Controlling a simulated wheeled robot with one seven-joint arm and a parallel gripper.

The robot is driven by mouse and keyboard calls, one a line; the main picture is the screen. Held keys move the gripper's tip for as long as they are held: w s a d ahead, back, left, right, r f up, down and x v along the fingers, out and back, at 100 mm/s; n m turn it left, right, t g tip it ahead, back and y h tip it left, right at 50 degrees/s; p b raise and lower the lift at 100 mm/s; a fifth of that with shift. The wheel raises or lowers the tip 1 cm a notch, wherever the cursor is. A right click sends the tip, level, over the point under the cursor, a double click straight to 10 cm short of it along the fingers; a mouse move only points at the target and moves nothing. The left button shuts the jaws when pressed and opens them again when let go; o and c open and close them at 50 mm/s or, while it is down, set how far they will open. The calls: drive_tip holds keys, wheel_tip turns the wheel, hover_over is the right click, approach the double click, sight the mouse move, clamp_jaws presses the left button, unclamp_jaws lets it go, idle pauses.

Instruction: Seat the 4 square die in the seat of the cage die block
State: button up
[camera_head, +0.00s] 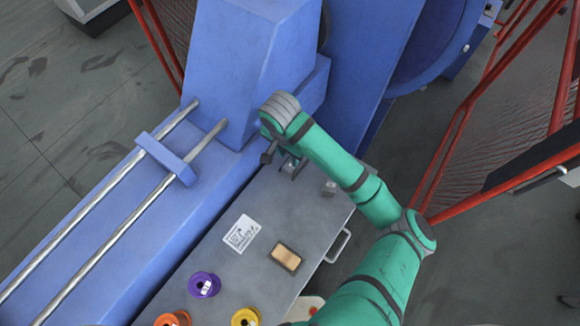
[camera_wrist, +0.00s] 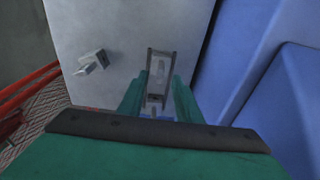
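My gripper (camera_wrist: 159,80) points down over the grey table top, and its two green fingers stand apart in the wrist view. Between and just beyond them is a grey metal piece with dark side rails and a crossbar (camera_wrist: 161,50), possibly the cage die block. A paler part shows inside it, low between the fingers; I cannot tell whether this is the 4 square die or whether the fingers touch it. In the head view the gripper (camera_head: 287,166) is at the table's far end, largely hidden by my wrist. A small grey block (camera_wrist: 93,62) lies apart to the left; it also shows in the head view (camera_head: 328,187).
The table (camera_head: 235,272) holds a printed label (camera_head: 241,233), a dark-rimmed tan tray (camera_head: 286,257), and purple (camera_head: 204,285), orange (camera_head: 173,319) and yellow (camera_head: 246,317) spools. Blue machine housing (camera_head: 250,70) borders the far end. Red guard frames (camera_head: 462,130) stand right.

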sight(290, 160)
drive_tip(key=shift+w+d+f, duration=0.1)
drive_tip(key=shift+w+f, duration=0.05)
drive_tip(key=shift+f, duration=1.05)
drive_tip(key=shift+w+d+f, duration=0.1)
drive_tip(key=shift+w+f, duration=0.05)
drive_tip(key=shift+f, duration=1)
drive_tip(key=shift+c, duration=0.7)
clamp_jaws()
